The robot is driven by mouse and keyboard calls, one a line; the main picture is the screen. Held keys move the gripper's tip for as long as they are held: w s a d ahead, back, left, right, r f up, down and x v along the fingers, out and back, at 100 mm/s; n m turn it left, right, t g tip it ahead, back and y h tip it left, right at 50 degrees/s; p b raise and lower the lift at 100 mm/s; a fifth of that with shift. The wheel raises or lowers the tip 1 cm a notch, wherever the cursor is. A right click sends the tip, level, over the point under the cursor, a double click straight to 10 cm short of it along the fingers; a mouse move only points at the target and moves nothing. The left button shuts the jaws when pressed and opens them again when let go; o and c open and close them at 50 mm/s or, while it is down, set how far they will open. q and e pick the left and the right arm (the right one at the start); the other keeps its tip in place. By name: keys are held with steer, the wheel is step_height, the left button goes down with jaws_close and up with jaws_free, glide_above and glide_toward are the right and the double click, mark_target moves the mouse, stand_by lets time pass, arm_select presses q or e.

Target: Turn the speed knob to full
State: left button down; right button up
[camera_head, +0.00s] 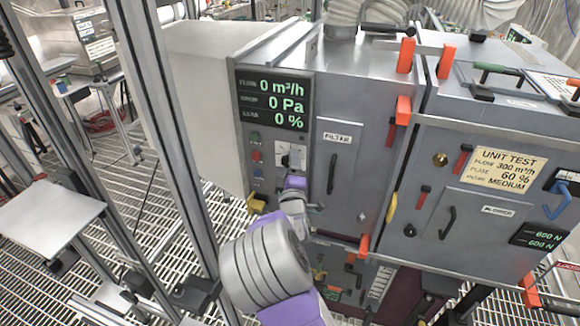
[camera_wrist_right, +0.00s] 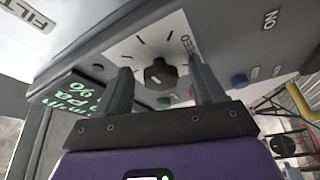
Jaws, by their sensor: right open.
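The speed knob (camera_wrist_right: 160,74) is a dark knob on a white dial plate with tick marks and the word SPEED. The plate (camera_head: 297,153) also shows in the head view on the grey control panel, partly covered by my gripper. My right gripper (camera_wrist_right: 161,68) is open. In the wrist view its two dark fingers stand on either side of the knob, with gaps visible; I cannot tell how deep they reach around it. In the head view my right gripper (camera_head: 293,178) is just below the dial. The display (camera_head: 273,101) reads 0 m³/h, 0 Pa and 0 %. My left gripper is not in view.
Green, red and blue buttons (camera_head: 256,156) sit left of the dial. A filter door (camera_head: 335,165) with a dark handle is to the right. Orange clamps (camera_head: 402,112) stick out farther right. A metal frame post (camera_head: 165,130) stands left of the cabinet.

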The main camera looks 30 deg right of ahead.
steer(key=p+v, duration=0.1)
steer(key=v, duration=0.6)
steer(key=shift+s+a, duration=0.15)
steer(key=shift+s, duration=0.1)
stand_by(0.3)
steer(key=s+a+f+m+g+y, duration=0.2)
steer(key=s+f+g, duration=0.1)
steer(key=f, duration=0.7)
steer(key=s+a+f+m+g+y, duration=0.2)
steer(key=s+f+g, duration=0.15)
steer(key=f, duration=0.75)
steer(key=s+a+f+m+g+y, duration=0.2)
steer(key=f+g, duration=0.2)
steer(key=f, duration=0.6)
steer(key=s+a+f+m+g+y, duration=0.2)
steer(key=s+a+f+g+y, duration=0.1)
steer(key=s+a, duration=0.4)
steer(key=s+a+f+m+g+y, duration=0.3)
steer(key=s+a+f+y, duration=0.1)
steer(key=s+a, duration=0.4)
steer(key=shift+a+f, duration=0.65)
steer(key=shift+a, duration=0.1)
